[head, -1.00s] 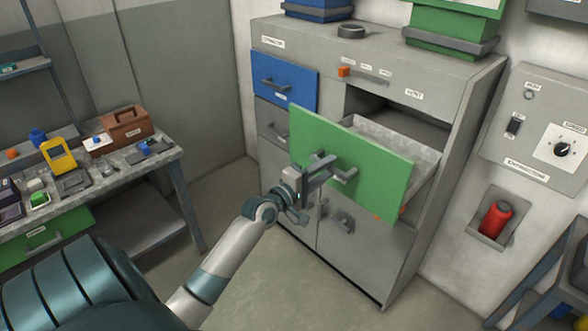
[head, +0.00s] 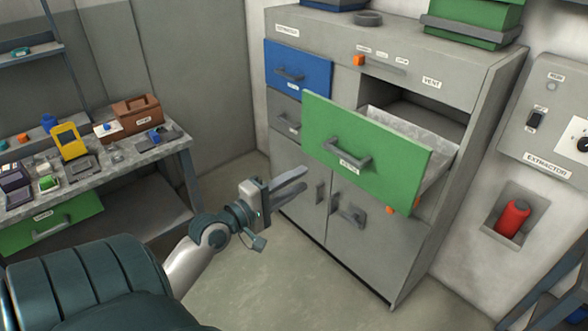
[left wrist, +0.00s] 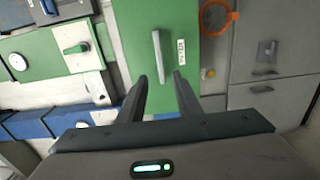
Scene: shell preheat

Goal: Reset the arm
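My left gripper (head: 304,179) is open and empty in front of the grey cabinet, to the lower left of the pulled-out drawer. The drawer's green front (head: 400,160) has a grey bar handle (head: 348,156), which is clear of my fingers. In the left wrist view, my two fingers (left wrist: 160,78) are spread with a gap between them. The green front (left wrist: 188,20) and its handle (left wrist: 158,57) lie ahead of the fingertips. My right gripper is in neither view.
The grey cabinet (head: 285,180) has a shut blue drawer (head: 297,72). A cluttered workbench (head: 170,150) stands at left, with a brown toolbox (head: 136,112). A wall panel (head: 545,165) and red cylinder (head: 512,218) are at right. The floor (head: 275,275) before the cabinet is clear.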

